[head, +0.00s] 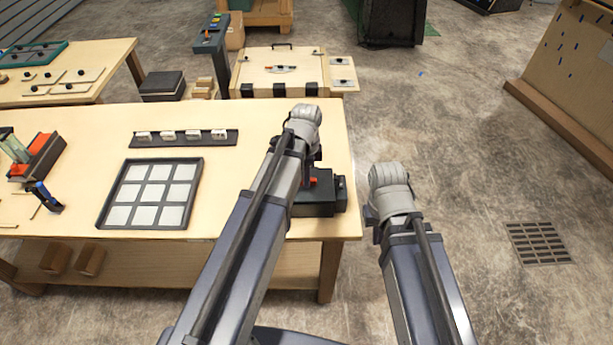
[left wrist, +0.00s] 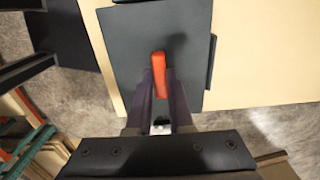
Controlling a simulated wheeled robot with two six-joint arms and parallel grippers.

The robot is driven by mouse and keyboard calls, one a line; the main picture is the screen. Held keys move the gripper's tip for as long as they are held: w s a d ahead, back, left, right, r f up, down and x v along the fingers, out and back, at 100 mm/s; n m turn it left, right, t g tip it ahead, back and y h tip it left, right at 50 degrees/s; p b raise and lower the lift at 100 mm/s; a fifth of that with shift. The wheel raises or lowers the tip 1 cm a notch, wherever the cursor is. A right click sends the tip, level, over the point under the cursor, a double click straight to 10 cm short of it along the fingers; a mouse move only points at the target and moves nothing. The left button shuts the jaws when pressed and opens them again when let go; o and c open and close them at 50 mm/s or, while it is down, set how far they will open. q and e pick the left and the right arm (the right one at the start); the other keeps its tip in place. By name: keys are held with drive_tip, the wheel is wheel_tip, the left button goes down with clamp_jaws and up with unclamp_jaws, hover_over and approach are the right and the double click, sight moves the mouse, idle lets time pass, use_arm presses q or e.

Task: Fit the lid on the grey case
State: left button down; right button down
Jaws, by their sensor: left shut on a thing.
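A dark grey box-like case (head: 318,208) stands at the right end of the table, partly hidden behind my left arm. A dark flat lid (left wrist: 122,50) with a red-orange handle (left wrist: 158,52) fills the middle of the left wrist view. The handle also shows as a small red patch in the head view. My left gripper (left wrist: 158,76) is shut on this handle, one finger on each side. I cannot tell whether the lid is seated or slightly raised. My right gripper (head: 370,214) hangs over the floor right of the table, its fingers mostly hidden.
A black-rimmed tray with pale squares (head: 150,193) lies left of my left arm. Behind it is a dark strip with several white pieces (head: 184,138). A red-and-dark fixture (head: 38,158) stands at the far left. The floor on the right is clear around a drain grate (head: 540,244).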

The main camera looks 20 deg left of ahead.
use_arm(q)
drive_tip(key=shift+f+b, duration=0.35)
idle(0.4)
drive_tip(key=c, duration=0.7)
unclamp_jaws()
drive_tip(key=shift+c, duration=0.2)
drive_tip(key=shift+r, duration=0.1)
wheel_tip(320, 180, up, 8)
drive_tip(key=p, duration=0.8)
drive_tip(key=shift+f, duration=0.2)
